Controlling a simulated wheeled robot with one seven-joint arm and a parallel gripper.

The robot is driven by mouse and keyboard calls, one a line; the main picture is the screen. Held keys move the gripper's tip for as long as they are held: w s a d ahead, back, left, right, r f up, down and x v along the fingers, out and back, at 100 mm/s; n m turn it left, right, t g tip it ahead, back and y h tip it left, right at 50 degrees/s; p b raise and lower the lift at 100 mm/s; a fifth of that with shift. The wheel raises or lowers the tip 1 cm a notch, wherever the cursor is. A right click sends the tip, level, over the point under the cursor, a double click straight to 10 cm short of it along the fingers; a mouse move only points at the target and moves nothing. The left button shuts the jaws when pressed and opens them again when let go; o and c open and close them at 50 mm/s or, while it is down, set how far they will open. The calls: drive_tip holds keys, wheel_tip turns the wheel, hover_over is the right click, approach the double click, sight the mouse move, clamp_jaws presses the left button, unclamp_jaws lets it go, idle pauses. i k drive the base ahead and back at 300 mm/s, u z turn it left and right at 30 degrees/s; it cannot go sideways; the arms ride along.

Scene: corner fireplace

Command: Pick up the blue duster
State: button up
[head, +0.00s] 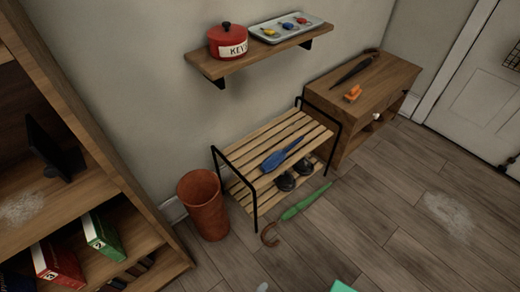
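A long blue item (283,155), which looks like the blue duster, lies diagonally on the top slats of the wooden shoe bench (298,128). Its wider end is at the lower left and its thin end points to the upper right. Nothing covers it. My gripper is not in this view.
The bench has black metal side frames. Dark shoes (286,182) sit beneath its top. A green umbrella (304,203) lies on the floor in front, and a terracotta bin (203,204) stands left. A wall shelf (262,54) hangs above. Floor to the right is mostly clear.

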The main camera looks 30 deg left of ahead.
sight(271, 162)
drive_tip(key=u, duration=0.55)
drive_tip(key=i, duration=0.9)
drive_tip(key=u, duration=0.9)
drive_tip(key=i, duration=0.4)
drive_tip(key=u, duration=0.25)
